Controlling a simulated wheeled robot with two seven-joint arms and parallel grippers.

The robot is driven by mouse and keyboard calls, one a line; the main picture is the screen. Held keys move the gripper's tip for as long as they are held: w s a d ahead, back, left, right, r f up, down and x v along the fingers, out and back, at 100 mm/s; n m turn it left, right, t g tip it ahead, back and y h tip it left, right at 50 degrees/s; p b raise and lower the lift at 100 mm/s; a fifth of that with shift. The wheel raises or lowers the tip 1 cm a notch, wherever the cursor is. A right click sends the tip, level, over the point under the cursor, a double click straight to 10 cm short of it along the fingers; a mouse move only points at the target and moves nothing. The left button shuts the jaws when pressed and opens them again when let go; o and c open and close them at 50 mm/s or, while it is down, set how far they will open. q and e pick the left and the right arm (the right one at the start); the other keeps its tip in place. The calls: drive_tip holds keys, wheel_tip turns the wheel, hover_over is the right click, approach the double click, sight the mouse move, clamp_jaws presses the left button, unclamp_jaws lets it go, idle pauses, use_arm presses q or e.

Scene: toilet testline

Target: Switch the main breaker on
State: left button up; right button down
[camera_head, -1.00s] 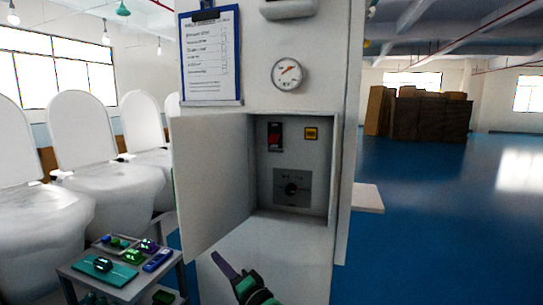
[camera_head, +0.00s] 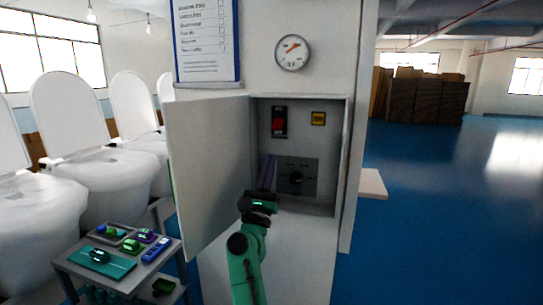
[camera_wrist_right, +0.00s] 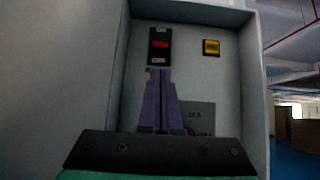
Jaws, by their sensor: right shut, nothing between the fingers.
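The main breaker (camera_head: 279,122) is a black switch with a red rocker, on the back wall of an open grey cabinet. In the right wrist view the breaker (camera_wrist_right: 160,45) has a light label above and one reading like OFF below. My right gripper (camera_head: 270,158) reaches into the cabinet from below. Its purple fingers are shut and empty. In the right wrist view the fingertips (camera_wrist_right: 158,70) point up just under the breaker's lower label; I cannot tell whether they touch. My left gripper is out of view.
The cabinet door (camera_head: 210,170) stands open to the left. A gauge (camera_head: 292,52) and clipboard (camera_head: 208,42) hang above. A small cart (camera_head: 115,265) stands at lower left.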

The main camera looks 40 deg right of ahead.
sight(277, 125)
drive_tip(key=p+x, duration=0.3)
drive_tip(key=x, duration=0.4)
drive_tip(key=shift+s+r, duration=0.1)
drive_tip(key=shift+r, duration=0.1)
drive_tip(key=shift+w+d+r, duration=0.15)
drive_tip(key=shift+w+d, duration=0.1)
drive_tip(key=shift+d, duration=0.05)
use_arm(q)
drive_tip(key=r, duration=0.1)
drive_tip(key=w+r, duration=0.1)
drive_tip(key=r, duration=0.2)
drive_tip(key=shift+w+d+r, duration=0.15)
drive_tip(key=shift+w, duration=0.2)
use_arm(e)
drive_tip(key=shift+w, duration=0.1)
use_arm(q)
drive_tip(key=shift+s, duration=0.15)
